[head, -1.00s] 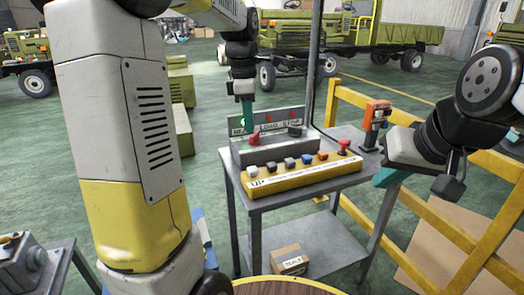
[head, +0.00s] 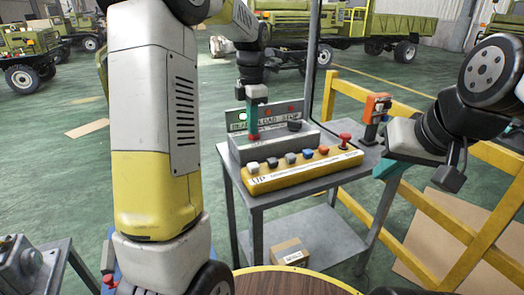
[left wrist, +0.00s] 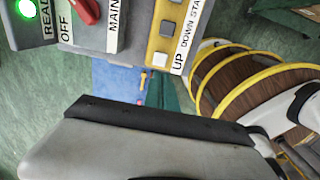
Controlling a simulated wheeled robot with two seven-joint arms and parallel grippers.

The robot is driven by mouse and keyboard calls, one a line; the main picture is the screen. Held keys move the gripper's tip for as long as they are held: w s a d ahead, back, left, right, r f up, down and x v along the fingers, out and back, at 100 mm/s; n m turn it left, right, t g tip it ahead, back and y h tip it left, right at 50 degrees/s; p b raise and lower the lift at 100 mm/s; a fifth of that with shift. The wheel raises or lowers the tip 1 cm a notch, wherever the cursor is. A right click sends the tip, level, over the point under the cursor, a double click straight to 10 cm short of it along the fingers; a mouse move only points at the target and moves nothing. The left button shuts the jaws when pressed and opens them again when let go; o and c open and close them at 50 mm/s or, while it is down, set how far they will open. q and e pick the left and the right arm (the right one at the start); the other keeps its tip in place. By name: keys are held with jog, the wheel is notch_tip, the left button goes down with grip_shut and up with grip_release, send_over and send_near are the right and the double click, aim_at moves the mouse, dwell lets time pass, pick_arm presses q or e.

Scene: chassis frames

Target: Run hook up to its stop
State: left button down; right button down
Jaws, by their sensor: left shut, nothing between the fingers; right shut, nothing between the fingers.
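A yellow button strip (head: 300,174) lies along the front of a grey control box (head: 265,150). Its leftmost button, beside the "UP" label, is pale (head: 252,167); it also shows in the left wrist view (left wrist: 160,59). A red rotary switch, between "OFF" and "MAIN" labels, shows in the left wrist view (left wrist: 86,10), with a green lamp (left wrist: 23,8) lit by "READY". My left gripper (head: 253,133) is shut, pointing down just over the red switch; contact cannot be told. My right gripper (head: 388,178) is shut, right of the strip. No hook is discernible.
The box stands on a grey metal cart (head: 310,195) with a cardboard box (head: 290,252) on its lower shelf. A red mushroom button (head: 344,140) and an orange device (head: 376,106) are at the right. A yellow railing (head: 440,215) stands to the right.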

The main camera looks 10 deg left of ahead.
aim_at(253, 164)
pick_arm(q)
notch_tip(253, 164, down, 11)
jog(key=shift+f, duration=0.15)
jog(key=shift+f, duration=0.1)
dwell(0.3)
